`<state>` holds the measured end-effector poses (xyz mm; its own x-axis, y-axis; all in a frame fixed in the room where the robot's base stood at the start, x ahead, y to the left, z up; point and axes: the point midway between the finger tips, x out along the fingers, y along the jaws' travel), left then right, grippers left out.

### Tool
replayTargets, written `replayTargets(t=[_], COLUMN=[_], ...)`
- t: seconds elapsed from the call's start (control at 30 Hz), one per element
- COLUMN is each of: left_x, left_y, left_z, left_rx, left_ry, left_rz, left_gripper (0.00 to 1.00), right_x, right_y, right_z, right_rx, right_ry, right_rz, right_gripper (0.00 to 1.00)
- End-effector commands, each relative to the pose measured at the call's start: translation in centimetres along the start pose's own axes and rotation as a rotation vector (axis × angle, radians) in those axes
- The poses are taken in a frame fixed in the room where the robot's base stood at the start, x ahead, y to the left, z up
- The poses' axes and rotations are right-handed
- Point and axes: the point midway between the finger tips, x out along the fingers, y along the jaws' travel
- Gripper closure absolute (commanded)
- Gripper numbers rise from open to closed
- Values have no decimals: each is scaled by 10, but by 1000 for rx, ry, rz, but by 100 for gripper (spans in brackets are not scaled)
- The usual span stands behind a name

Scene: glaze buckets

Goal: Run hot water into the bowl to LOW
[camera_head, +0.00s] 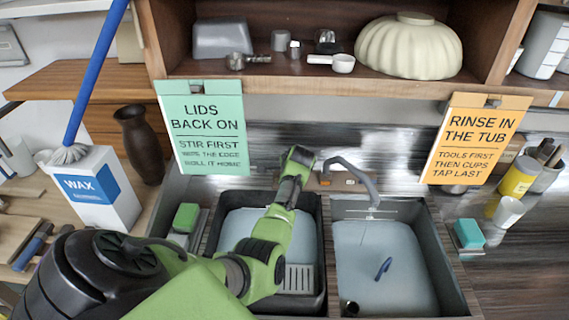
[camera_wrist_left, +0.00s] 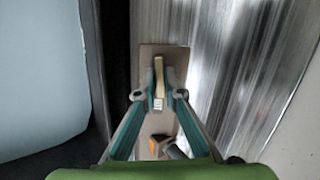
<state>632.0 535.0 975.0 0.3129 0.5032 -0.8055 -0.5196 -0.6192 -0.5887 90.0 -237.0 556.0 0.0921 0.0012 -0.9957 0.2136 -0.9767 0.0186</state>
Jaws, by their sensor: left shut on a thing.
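My left gripper (camera_wrist_left: 161,95) is shut on a pale tan lever (camera_wrist_left: 159,68) that stands on a brownish plate (camera_wrist_left: 150,54) at the wall. An orange-and-dark part (camera_wrist_left: 158,144) sits on the same plate. In the head view my left arm reaches over the left basin (camera_head: 240,224), and its fingertips cannot be made out. The grey tap spout (camera_head: 366,184) curves over the right basin (camera_head: 355,239). I see no clear water stream and cannot read any level mark. My right gripper is in neither view.
A small blue object (camera_head: 383,268) lies in the right basin. A cream fluted bowl (camera_head: 409,46) is upside down on the shelf. Signs (camera_head: 203,127) and (camera_head: 477,139) hang from the shelf edge. A wax box (camera_head: 97,190) stands left, a teal sponge (camera_head: 469,233) right.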

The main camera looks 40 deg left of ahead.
Motion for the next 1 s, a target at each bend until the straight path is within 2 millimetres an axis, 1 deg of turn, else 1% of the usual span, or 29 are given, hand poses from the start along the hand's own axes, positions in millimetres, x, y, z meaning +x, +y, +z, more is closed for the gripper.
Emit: replayTargets(t=[0.03, 0.3, 0.87, 0.9, 0.93, 1.0], left_x=[-2, 0, 0, 0, 0, 0], left_y=[-1, 1, 2, 2, 2, 2], left_z=[1, 0, -1, -1, -1, -1], left_rx=[31, 128, 155, 155, 154, 154], left_ry=[-1, 1, 2, 2, 2, 2], left_rz=[-4, -22, -27, -27, -27, -27], left_gripper=[100, 100, 100, 83, 76, 74], right_x=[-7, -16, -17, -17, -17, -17], right_y=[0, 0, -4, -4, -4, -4], right_z=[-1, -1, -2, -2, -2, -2], right_rx=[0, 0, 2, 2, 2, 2], right_ry=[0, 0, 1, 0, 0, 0], right_rz=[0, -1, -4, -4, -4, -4], right_gripper=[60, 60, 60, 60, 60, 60])
